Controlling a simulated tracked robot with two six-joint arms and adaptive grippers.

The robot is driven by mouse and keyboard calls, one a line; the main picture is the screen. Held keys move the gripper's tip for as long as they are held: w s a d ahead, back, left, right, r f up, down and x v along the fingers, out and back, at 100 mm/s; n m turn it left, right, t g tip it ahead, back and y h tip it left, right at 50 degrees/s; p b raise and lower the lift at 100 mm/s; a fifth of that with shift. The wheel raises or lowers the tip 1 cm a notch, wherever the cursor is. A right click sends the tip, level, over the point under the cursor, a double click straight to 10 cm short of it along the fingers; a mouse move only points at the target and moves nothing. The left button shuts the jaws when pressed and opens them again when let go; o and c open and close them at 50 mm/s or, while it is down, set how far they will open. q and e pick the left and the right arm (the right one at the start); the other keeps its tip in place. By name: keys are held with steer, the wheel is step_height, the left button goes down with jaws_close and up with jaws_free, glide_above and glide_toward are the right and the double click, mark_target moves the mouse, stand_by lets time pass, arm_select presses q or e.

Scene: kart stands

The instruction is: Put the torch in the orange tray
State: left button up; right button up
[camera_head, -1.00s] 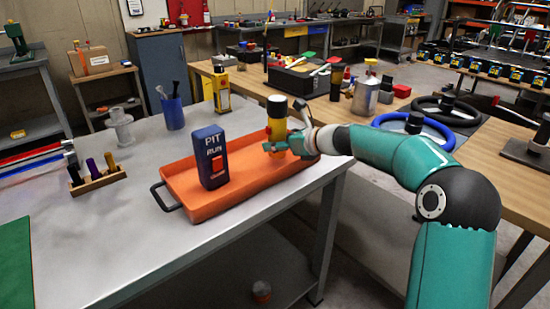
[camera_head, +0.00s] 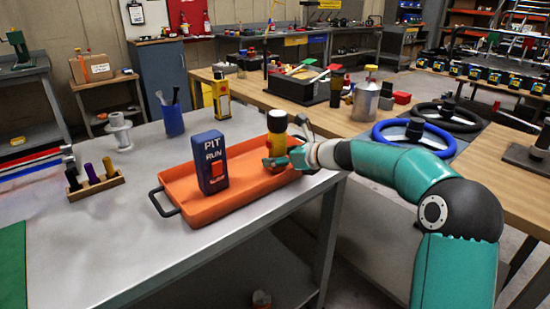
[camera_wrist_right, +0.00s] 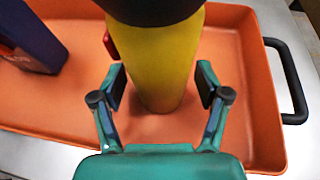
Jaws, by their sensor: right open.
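The torch (camera_head: 276,146) has a yellow body, a black head with a pale top and a red part on its side. It stands upright in the right part of the orange tray (camera_head: 188,209). In the right wrist view the torch (camera_wrist_right: 165,68) has its lower end at the tray floor (camera_wrist_right: 227,75). My right gripper (camera_head: 284,158) is low beside the torch. In the right wrist view its fingers (camera_wrist_right: 160,86) are open on either side of the yellow body, with gaps showing. My left gripper is not in view.
A dark blue box (camera_head: 211,163) lettered PIT RUN stands in the tray left of the torch. A blue pen cup (camera_head: 172,118) and a wooden holder (camera_head: 95,188) stand on the grey table. The table front is clear. Steering wheels (camera_head: 413,139) lie on the right bench.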

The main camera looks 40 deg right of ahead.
steer(key=v, duration=1.1)
steer(key=shift+s+r+p, duration=0.15)
steer(key=shift+s+p, duration=0.15)
steer(key=shift+s, duration=0.05)
steer(key=shift+d, duration=0.1)
